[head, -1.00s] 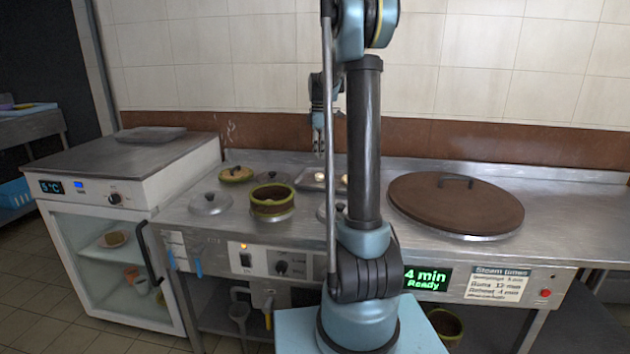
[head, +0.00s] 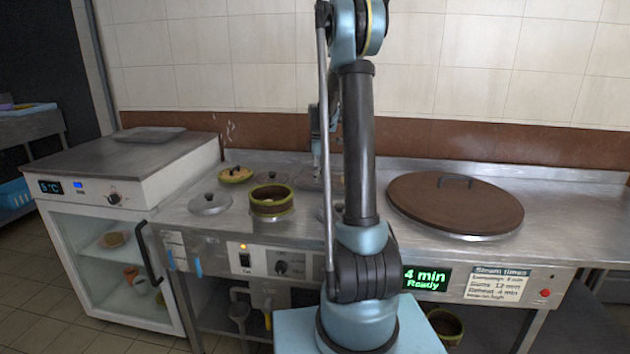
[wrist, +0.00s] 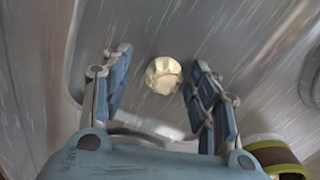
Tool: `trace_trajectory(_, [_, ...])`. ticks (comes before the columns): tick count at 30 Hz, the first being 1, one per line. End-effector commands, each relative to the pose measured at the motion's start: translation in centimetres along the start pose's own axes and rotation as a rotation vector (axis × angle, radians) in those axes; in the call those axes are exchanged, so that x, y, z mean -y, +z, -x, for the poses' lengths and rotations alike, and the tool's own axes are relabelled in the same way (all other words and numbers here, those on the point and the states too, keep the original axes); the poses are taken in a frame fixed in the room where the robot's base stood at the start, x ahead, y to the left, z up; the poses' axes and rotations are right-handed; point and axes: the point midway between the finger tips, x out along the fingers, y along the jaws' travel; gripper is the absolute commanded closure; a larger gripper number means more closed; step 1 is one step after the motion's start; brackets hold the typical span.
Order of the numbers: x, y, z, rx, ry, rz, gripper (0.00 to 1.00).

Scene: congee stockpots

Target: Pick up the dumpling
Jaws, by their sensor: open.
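The dumpling (wrist: 163,76) is a small pale, pleated round piece lying on a grey metal tray (wrist: 150,20) in the wrist view. My gripper (wrist: 159,60) is open, with one blue finger on each side of the dumpling in the picture. No finger visibly touches it, and the exact height gap cannot be told. In the head view my gripper (head: 317,165) is low over the tray at the back of the counter, partly behind my arm. The dumpling cannot be made out there.
A green-rimmed pot (head: 271,208) stands in front of the tray, with a loose metal lid (head: 210,204) to its left. A green-rimmed basket (head: 236,175) is behind. A large brown lid (head: 456,207) covers the right side. A fridge (head: 105,265) stands left.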

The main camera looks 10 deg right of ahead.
Motion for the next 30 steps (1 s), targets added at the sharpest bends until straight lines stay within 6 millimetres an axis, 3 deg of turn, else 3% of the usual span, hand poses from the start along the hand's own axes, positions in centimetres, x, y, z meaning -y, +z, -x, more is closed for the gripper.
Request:
trace_trajectory(5, [0.0,0.0,0.0,0.0,0.0,0.0,0.45])
trace_trajectory(11, [0.0,0.0,0.0,0.0,0.0,0.0,0.85])
trace_trajectory(23, [0.0,0.0,0.2,0.0,0.0,0.0,0.86])
trace_trajectory(30, [0.0,0.0,3.3,0.0,0.0,0.0,0.86])
